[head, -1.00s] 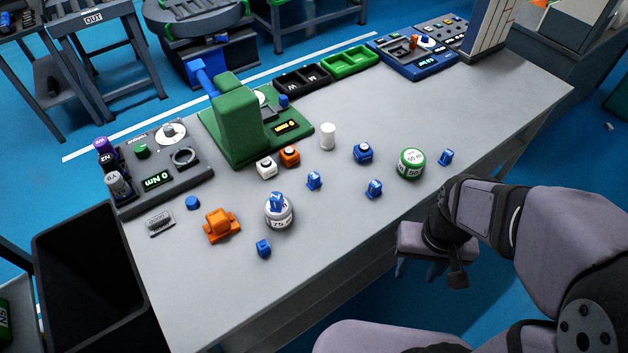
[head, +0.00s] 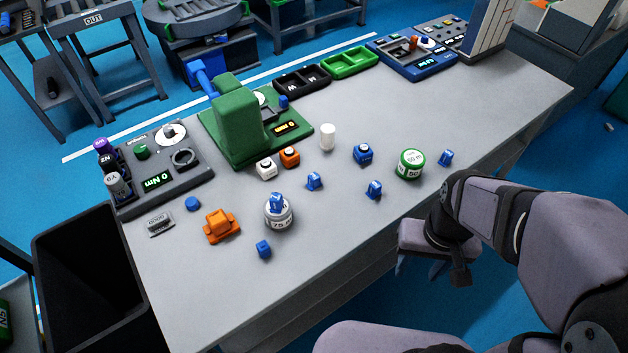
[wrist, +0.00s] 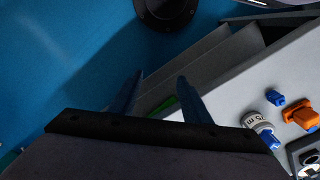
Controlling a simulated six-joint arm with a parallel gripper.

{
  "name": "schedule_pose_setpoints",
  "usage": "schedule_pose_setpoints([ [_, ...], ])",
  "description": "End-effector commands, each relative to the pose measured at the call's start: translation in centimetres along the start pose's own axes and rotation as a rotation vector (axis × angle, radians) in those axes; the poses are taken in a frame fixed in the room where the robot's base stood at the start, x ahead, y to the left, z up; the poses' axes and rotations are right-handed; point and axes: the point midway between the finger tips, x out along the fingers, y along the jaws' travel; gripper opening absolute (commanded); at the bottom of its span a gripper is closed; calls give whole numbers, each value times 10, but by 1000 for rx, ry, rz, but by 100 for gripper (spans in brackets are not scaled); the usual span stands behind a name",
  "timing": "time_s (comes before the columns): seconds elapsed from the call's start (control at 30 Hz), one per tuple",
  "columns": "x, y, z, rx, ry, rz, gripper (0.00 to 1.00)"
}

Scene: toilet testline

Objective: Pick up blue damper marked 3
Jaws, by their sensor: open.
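Several small blue dampers lie on the grey table: one near the front edge (head: 264,249), one at the middle (head: 315,181), one right of it (head: 374,189), and one at the far right (head: 446,158). Another blue damper (head: 276,202) sits on a white-and-grey weight (head: 279,219). No number is readable, so I cannot tell which damper is marked 3. My gripper (head: 418,270) hangs beyond the table's front edge, apart from all dampers. In the wrist view its two fingers (wrist: 160,80) are spread and empty. That view also shows the front-edge damper (wrist: 276,98).
An orange block (head: 220,226), green-banded weight (head: 411,164), white cylinder (head: 328,136) and larger blue block (head: 363,153) stand on the table. A green press (head: 238,125) and torque tester (head: 165,165) are at the back left. The right front tabletop is clear.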

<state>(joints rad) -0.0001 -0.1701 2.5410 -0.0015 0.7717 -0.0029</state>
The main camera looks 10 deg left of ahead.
Motion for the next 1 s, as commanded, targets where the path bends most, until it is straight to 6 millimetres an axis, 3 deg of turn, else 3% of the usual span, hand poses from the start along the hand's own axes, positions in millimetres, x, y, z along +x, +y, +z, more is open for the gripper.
schedule_pose_setpoints([
  [0.27,-41,1,-2,-1,11,3,44],
  [0.47,-26,15,-40,-24,130,70,44],
  [0.67,-18,24,-94,-76,307,129,44],
  [0.77,-16,21,-130,-126,430,146,44],
  [0.87,-16,8,-172,-203,579,138,44],
  [1.0,-21,-32,-220,-336,784,61,44],
])
